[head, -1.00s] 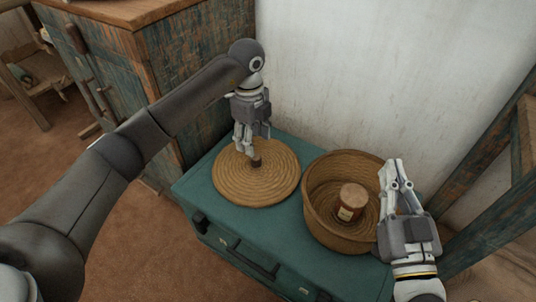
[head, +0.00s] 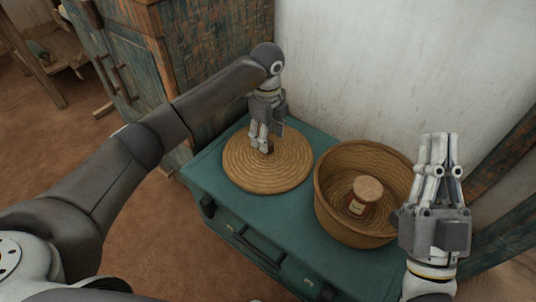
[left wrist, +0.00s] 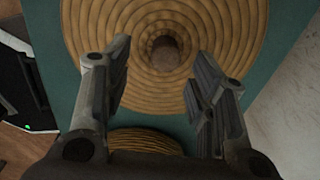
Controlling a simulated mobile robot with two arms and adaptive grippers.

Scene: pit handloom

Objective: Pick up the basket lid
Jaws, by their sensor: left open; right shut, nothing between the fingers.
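The basket lid (head: 240,172) is a round coiled straw disc with a small dark knob (head: 268,147) at its middle. It lies flat on the teal case, left of the basket. My left gripper (head: 262,143) is pointing down over the lid at the knob. In the left wrist view the lid (left wrist: 205,20) fills the top, and the knob (left wrist: 166,55) shows between and beyond the two open fingers of my left gripper (left wrist: 163,75). Whether the fingers touch the knob cannot be told. My right gripper (head: 437,150) is shut and empty, pointing up to the right of the basket.
The open coiled basket (head: 335,222) stands on the teal case (head: 215,205), right of the lid, with a labelled jar (head: 362,197) inside. A worn wooden cabinet (head: 180,60) stands behind left. A white wall (head: 370,70) is behind, and a timber frame (head: 500,160) is at right.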

